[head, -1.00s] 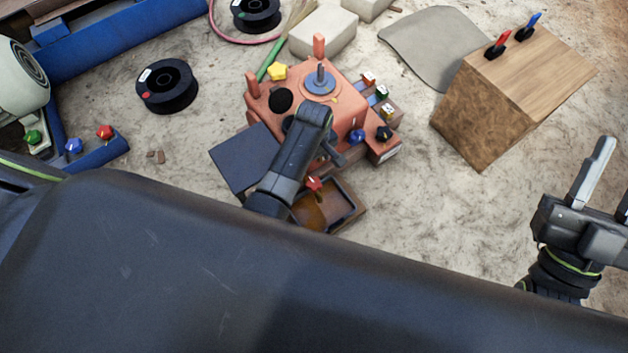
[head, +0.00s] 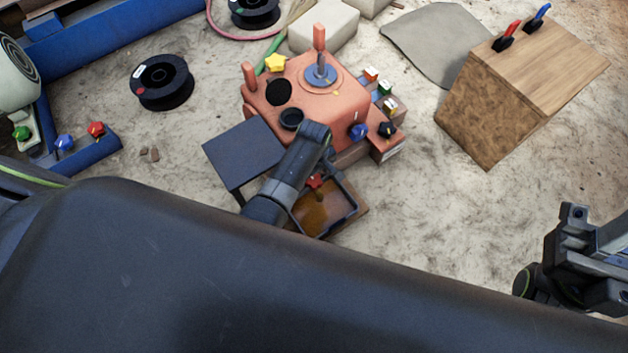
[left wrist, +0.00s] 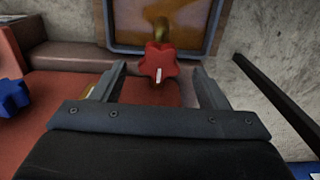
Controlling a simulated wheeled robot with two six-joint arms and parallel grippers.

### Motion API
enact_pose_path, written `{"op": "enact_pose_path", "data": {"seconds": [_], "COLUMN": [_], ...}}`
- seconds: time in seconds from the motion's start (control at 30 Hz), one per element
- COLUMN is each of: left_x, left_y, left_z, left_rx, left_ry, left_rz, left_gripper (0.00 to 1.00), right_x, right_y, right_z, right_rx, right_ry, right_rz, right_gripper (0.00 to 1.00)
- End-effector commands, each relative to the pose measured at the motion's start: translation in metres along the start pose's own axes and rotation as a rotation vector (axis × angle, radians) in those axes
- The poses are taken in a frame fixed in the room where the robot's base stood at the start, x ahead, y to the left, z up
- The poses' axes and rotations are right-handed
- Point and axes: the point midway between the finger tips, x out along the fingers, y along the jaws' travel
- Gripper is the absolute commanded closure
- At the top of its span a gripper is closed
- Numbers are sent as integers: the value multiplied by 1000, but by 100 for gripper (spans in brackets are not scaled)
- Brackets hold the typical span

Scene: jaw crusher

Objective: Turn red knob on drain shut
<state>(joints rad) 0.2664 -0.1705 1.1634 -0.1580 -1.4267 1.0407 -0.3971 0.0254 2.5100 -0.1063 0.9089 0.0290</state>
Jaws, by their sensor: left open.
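The red star-shaped knob (head: 315,181) sits on the drain at the front of the orange machine (head: 345,105), above a small tray (head: 326,214) with a brown inside. In the left wrist view the knob (left wrist: 158,64) shows a white mark on its face, with a brass-coloured part behind it. My left gripper (left wrist: 160,78) is open, one finger on each side of the knob; I see no clear contact. In the head view its fingers are mostly hidden by my own arm. My right gripper (head: 590,262) is at the far right, away from the machine, its jaws unclear.
A blue knob (head: 358,131) and a black knob (head: 387,130) sit on the machine's right side. A dark flat plate (head: 242,153) stands left of my forearm. A wooden box (head: 510,95) with red and blue switches stands at the right. The floor between is clear.

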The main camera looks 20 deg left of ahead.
Motion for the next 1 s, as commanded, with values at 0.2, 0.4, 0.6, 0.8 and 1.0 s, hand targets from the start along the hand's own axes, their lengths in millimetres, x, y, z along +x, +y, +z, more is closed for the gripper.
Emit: {"op": "enact_pose_path", "data": {"seconds": [0.2, 0.4, 0.6, 0.8, 1.0], "left_x": [22, 24, 24, 24, 24], "left_y": [0, 0, 0, 0, 0], "left_z": [0, 0, 0, 0, 0], "left_rx": [0, 0, 0, 0, 2], "left_ry": [0, 0, 0, 0, 0], "left_rz": [0, 0, 0, 0, 0], "left_gripper": [33, 33, 38, 65, 78], "right_x": [-12, -12, -12, -12, -12], "right_y": [2, 2, 2, 2, 2], "right_z": [-1, -2, -1, -1, -1], "right_rx": [19, 23, 23, 22, 22], "right_ry": [24, 28, 27, 27, 27], "right_rz": [29, 34, 34, 34, 34], "right_gripper": [64, 64, 64, 64, 64]}}
